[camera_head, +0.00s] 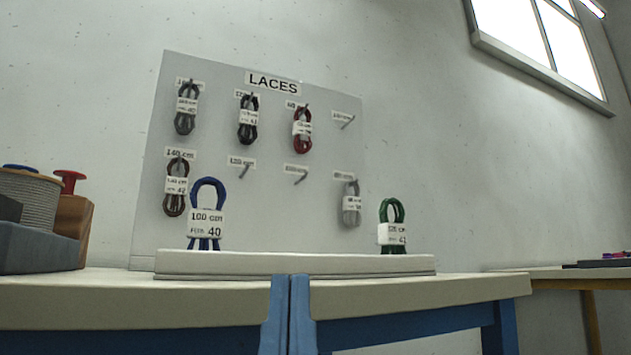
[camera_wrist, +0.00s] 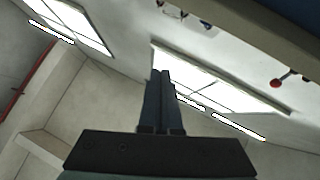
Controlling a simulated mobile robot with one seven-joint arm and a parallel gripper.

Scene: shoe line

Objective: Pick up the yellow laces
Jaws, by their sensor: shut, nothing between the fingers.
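The lace board (camera_head: 280,215), headed LACES, stands behind the table. Black laces (camera_head: 248,120), red laces (camera_head: 302,130), grey laces (camera_head: 351,204) and other dark bundles hang on its pegs. Some pegs are empty. Blue laces (camera_head: 208,193) labelled 100 cm and green laces (camera_head: 393,212) stand in front of the board. My gripper (camera_wrist: 161,74) is shut and empty in the wrist view, with windows and wall beyond it.
A beige ledge (camera_head: 290,264) runs along the table (camera_head: 420,292) before the board. A grey spool (camera_head: 35,200) and a red-topped wooden block (camera_head: 74,225) stand at the left. Another table (camera_head: 555,272) with small purple items (camera_head: 613,255) is at the far right.

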